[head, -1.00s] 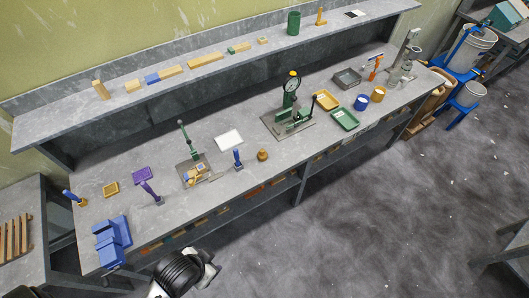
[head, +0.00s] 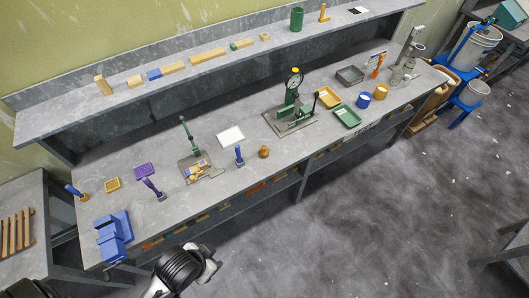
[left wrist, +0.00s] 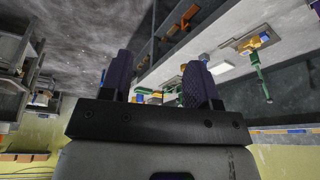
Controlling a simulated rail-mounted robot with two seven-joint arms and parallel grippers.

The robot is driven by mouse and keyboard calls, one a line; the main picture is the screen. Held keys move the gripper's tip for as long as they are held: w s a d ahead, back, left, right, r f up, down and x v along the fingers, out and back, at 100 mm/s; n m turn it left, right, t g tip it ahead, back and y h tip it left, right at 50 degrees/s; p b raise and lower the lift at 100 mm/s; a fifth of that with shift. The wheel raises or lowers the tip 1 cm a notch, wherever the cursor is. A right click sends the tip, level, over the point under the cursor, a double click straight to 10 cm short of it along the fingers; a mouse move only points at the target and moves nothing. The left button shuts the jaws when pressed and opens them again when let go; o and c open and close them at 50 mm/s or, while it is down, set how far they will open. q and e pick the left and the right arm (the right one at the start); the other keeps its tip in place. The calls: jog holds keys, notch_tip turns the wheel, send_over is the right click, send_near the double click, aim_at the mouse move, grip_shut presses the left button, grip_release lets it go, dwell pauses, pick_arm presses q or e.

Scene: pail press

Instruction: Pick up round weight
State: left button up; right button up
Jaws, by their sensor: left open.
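My right gripper is not in view.
The grey workbench (head: 215,210) carries a green lever press (head: 192,152), a larger gauge press (head: 291,108), a blue vise (head: 113,238), a white sheet (head: 230,136) and coloured trays. A shelf (head: 215,66) runs along the back. The floor in front is open.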

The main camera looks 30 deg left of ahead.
pick_arm(q)
jog(key=shift+o, duration=0.4)
jog(key=o, duration=0.4)
